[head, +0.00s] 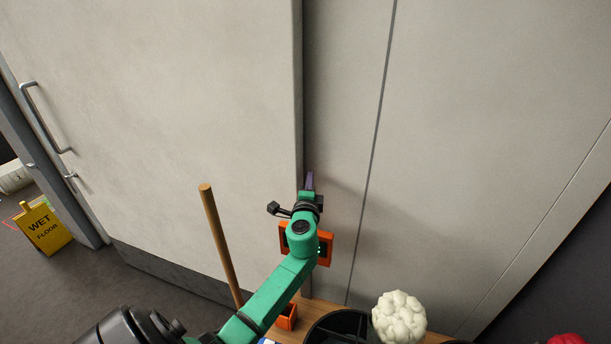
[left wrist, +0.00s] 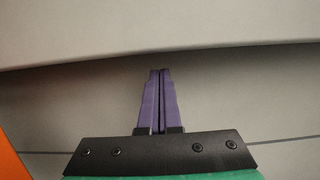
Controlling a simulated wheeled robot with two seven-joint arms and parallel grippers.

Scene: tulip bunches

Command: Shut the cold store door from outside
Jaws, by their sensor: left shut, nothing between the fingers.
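The cold store door looks like the large pale grey panel (head: 170,110) filling the left half of the head view. It has a bar handle (head: 45,120) near its left edge and a dark strip along its bottom. Its right edge stands proud of the pale wall (head: 440,130). My left gripper (head: 310,180) has purple fingers, shut and empty, just beside that right edge. In the left wrist view the closed fingers (left wrist: 160,95) point toward the panel's edge (left wrist: 160,55); I cannot tell if they touch it. My right gripper is not in view.
A yellow wet floor sign (head: 43,229) stands on the dark floor at the left. A wooden pole (head: 222,245) rises in front of the panel. A wooden surface with a dark round container (head: 340,325) and white flowers (head: 399,317) is at the bottom.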

